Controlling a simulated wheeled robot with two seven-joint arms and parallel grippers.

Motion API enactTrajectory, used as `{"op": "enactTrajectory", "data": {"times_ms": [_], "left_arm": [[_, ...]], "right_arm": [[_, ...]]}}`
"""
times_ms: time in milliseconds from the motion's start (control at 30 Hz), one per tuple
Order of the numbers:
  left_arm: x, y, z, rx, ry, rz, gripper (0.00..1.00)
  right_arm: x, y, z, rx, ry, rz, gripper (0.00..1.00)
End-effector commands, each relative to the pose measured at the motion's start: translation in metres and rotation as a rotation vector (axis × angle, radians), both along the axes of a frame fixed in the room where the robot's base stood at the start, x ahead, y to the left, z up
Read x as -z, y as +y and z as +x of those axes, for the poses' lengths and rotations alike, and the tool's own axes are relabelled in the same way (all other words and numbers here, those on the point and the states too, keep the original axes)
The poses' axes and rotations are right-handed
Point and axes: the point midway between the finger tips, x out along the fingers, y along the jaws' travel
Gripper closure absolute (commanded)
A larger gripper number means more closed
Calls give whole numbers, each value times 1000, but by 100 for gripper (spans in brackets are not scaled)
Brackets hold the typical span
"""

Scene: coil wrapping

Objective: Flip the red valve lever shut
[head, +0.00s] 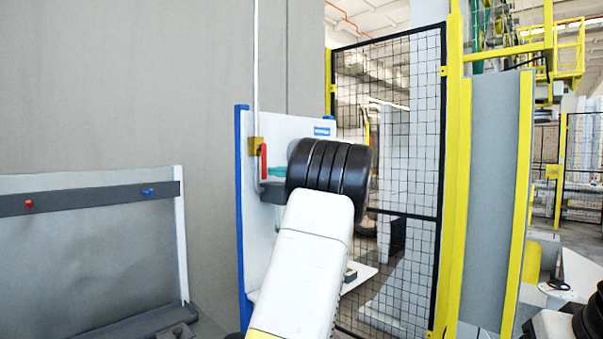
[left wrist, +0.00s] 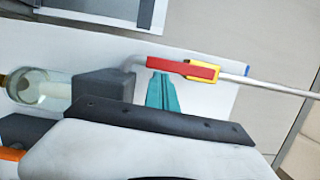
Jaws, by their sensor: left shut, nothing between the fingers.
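The red valve lever (head: 263,161) hangs vertically beside the yellow valve body (head: 256,147) on a thin upright pipe, on the white panel. In the left wrist view the red lever (left wrist: 183,68) lies along the pipe line, next to the yellow valve body (left wrist: 203,71). My left gripper (head: 276,172) is mostly hidden behind my black wrist in the head view. In the left wrist view its teal fingers (left wrist: 161,80) are shut and empty, with their tips close to the lever's side; I cannot tell if they touch. My right gripper is not in view.
A grey block (left wrist: 104,88) and a clear glass cylinder (left wrist: 38,88) sit below the valve on the panel (head: 257,225). A black mesh fence (head: 400,160) stands behind on the right. A low grey board with a dark rail (head: 100,195) stands on the left.

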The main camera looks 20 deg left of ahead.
Motion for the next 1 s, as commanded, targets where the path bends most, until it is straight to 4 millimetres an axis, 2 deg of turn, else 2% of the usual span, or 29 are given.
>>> {"op": "enactTrajectory", "data": {"times_ms": [467, 1000], "left_arm": [[3, 4, -10, -1, 119, 48, 100], [3, 18, -45, 0, 567, 232, 100]], "right_arm": [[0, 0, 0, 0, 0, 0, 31], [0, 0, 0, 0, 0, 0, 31]]}}
